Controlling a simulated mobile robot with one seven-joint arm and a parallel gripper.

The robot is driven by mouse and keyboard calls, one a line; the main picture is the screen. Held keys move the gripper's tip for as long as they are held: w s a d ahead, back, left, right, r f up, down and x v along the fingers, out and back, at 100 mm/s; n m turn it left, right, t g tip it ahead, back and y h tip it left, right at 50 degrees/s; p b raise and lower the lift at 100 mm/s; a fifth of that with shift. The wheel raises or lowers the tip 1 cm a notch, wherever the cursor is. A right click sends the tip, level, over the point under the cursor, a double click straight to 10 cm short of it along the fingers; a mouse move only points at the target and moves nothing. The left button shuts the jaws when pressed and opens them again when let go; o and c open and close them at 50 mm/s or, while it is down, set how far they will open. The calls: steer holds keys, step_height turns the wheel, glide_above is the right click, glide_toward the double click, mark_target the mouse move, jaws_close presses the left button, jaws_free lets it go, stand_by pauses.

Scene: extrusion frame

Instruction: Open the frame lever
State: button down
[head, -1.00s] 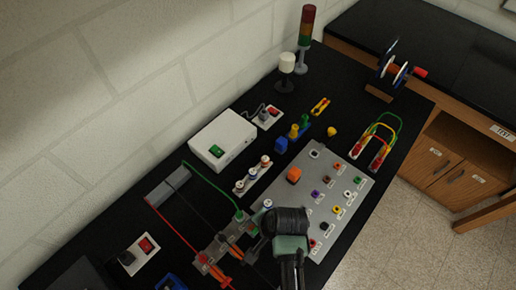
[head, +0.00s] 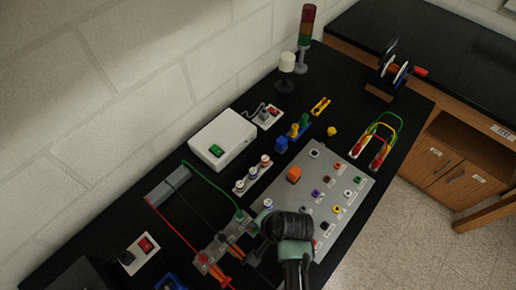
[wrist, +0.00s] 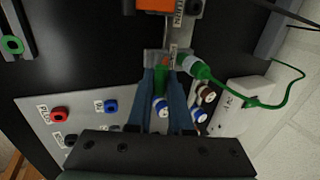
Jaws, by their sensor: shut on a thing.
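The frame (head: 213,249) is a grey metal piece at the front of the bench, with coloured plugs and orange levers (head: 236,251). In the wrist view, its end (wrist: 153,57) lies at the fingertips. My gripper (wrist: 161,76) is shut on a green lever-like part (wrist: 161,84) between its two blue-grey fingers. The lever's far end is partly hidden by the fingers. A green plug (wrist: 194,66) with a green wire sits just right of the fingertips. An orange part (wrist: 156,5) shows at the top edge. In the head view, my gripper is mostly hidden behind my wrist.
A grey panel (head: 325,210) with coloured sockets lies right of the frame. A post block (head: 253,176) and a white box (head: 223,140) stand behind. Red, black and green wires run left to a grey block (head: 168,186).

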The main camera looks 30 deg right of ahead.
steer(key=shift+s+d+f+t, duration=0.1)
steer(key=shift+s+f+t, duration=0.1)
steer(key=shift+s+t, duration=0.1)
steer(key=c, duration=0.8)
jaws_free()
steer(key=shift+w, duration=0.1)
steer(key=shift+r, duration=0.1)
steer(key=b+v, duration=0.1)
steer(key=v, duration=1.2)
steer(key=shift+b, duration=0.35)
steer(key=shift+d, duration=0.1)
